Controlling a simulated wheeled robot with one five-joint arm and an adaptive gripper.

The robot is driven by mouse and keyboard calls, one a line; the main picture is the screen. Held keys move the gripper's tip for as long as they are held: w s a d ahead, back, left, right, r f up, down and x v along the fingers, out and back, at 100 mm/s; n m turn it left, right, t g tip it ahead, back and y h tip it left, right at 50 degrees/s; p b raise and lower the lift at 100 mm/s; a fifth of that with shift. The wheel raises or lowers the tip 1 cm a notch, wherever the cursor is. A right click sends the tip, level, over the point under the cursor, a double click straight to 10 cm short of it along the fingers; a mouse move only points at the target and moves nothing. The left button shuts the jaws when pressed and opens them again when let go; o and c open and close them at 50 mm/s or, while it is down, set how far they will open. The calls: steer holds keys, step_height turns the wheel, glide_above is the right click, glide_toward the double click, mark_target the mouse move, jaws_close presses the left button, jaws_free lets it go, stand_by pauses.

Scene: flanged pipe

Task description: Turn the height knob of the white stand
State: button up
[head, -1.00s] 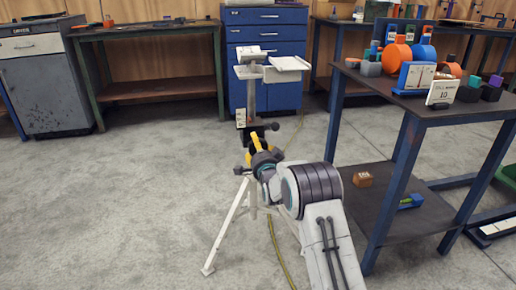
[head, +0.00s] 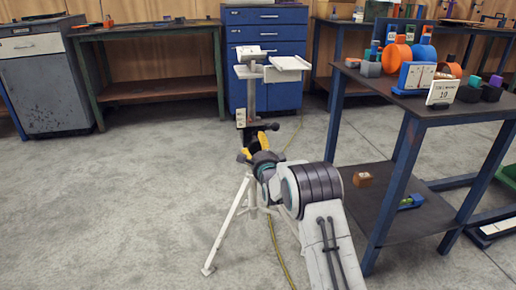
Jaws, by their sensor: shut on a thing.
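The white stand (head: 245,196) stands upright on its splayed legs in the middle of the head view, with a post and a white tray top. My gripper (head: 258,133), with yellow and black fingers, is at the post just below a small labelled plate. It is shut on the height knob, which is mostly hidden behind my fingers and wrist. A dark round end (head: 275,126) shows just right of the fingertips; I cannot tell whether it is part of the knob or of my gripper.
A blue-legged workbench (head: 432,108) with orange and blue pipe parts stands close on the right, a lower shelf beneath. A blue drawer cabinet (head: 283,62) is behind the stand. The floor (head: 120,200) at left is clear. A yellow cable (head: 279,255) lies near the stand's legs.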

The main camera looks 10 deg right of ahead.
steer(key=shift+a+f, duration=0.1)
steer(key=o, duration=1.2)
steer(key=shift+s, duration=0.1)
steer(key=shift+s, duration=5.9)
